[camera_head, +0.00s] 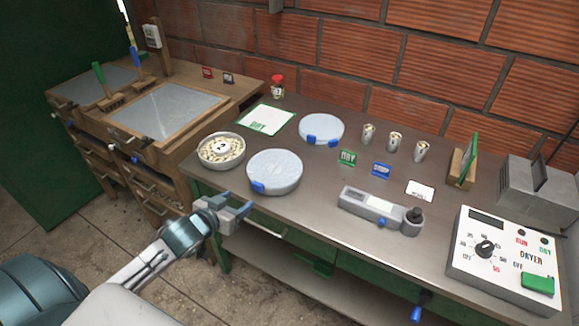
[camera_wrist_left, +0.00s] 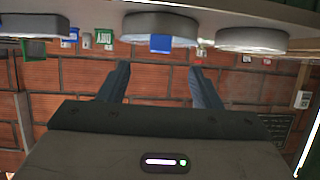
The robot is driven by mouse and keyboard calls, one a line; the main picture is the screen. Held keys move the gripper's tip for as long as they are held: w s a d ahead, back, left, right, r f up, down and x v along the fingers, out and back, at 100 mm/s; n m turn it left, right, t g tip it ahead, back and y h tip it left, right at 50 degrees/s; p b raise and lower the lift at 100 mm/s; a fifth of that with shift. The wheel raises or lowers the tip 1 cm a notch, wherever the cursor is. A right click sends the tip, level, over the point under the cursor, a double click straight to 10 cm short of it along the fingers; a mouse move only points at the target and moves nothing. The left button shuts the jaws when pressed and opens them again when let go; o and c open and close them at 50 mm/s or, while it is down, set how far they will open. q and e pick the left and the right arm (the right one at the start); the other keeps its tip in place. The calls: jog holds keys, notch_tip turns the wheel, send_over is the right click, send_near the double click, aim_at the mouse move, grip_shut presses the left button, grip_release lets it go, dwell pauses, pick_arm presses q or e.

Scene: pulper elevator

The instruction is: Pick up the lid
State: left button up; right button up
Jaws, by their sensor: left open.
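Two round pale-blue lids with blue tabs lie on the grey bench. The near lid (camera_head: 274,170) is by the front edge, its tab facing front. The far lid (camera_head: 321,127) is behind it to the right. My left gripper (camera_head: 238,204) is open and empty, in front of and slightly left of the near lid, apart from it. In the left wrist view, upside down, the open fingers (camera_wrist_left: 160,70) frame a round rim (camera_wrist_left: 160,22) with a blue tab (camera_wrist_left: 160,43). What lies under the lids is hidden. My right gripper is not in view.
A bowl of pale beans (camera_head: 222,149) stands left of the near lid. A grey device with a blue knob (camera_head: 380,211) and a dryer box (camera_head: 505,256) stand to the right. Small cups (camera_head: 395,142) stand behind. The bench's front edge is close to the gripper.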

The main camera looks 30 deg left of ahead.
aim_at(256, 187)
pick_arm(q)
jog(key=x, duration=0.6)
jog(key=shift+a+r+p, duration=0.1)
jog(key=shift+p, duration=0.3)
jog(key=p+x, duration=0.1)
jog(key=x, duration=0.3)
jog(key=shift+w, duration=0.25)
jog(key=shift+s, duration=0.1)
jog(key=shift+c, duration=1.1)
jog(key=c, duration=1)
